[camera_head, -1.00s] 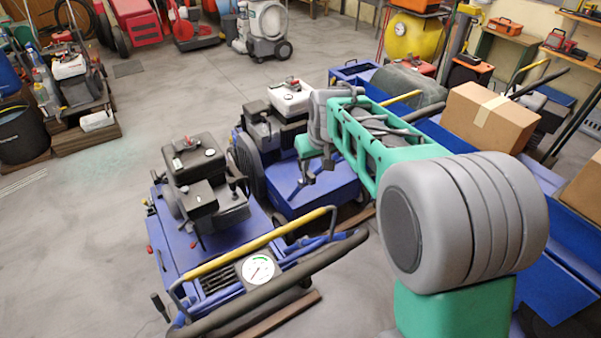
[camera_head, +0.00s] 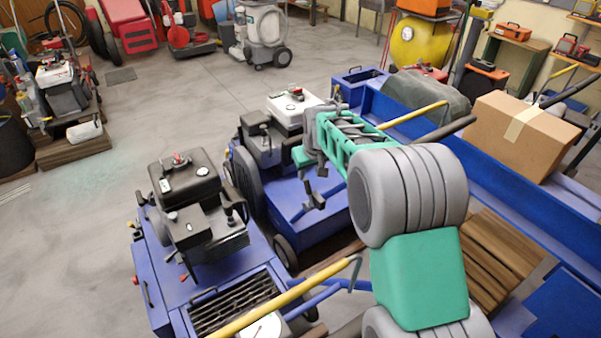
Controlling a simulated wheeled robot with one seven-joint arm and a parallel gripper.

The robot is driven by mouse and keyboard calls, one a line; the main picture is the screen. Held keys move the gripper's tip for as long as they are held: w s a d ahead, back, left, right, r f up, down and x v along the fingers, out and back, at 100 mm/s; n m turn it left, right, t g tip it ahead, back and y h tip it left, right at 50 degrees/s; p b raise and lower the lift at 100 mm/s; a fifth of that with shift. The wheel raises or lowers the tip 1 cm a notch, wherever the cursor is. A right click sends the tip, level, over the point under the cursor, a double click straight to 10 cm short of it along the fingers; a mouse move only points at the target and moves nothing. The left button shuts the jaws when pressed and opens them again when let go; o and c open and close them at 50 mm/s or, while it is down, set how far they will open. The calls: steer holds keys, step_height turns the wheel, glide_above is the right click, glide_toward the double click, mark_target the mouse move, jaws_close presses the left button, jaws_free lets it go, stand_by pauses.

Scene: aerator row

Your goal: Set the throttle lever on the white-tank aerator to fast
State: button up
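The white-tank aerator (camera_head: 280,190) is the farther of two blue machines in the head view. Its white tank (camera_head: 293,104) sits on a dark engine. I cannot make out its throttle lever; my arm covers the right side of the engine. My gripper (camera_head: 316,188) hangs just right of that engine, above the blue deck. Its dark fingers look apart, with nothing seen between them. The black-tank aerator (camera_head: 190,265) stands nearer, at the left, with a small black lever (camera_head: 231,208) on its engine's right side.
The near aerator's yellow bar (camera_head: 285,300) crosses the lower middle. A yellow-and-black handle (camera_head: 415,115) extends behind my arm. A blue trailer (camera_head: 540,195) with a cardboard box (camera_head: 520,133) stands at the right.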

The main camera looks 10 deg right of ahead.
mark_target(307, 180)
steer(key=x, duration=0.7)
steer(key=shift+a+f, duration=0.35)
steer(key=shift+d, duration=0.1)
jaws_close()
steer(key=shift+b, duration=0.3)
stand_by(0.6)
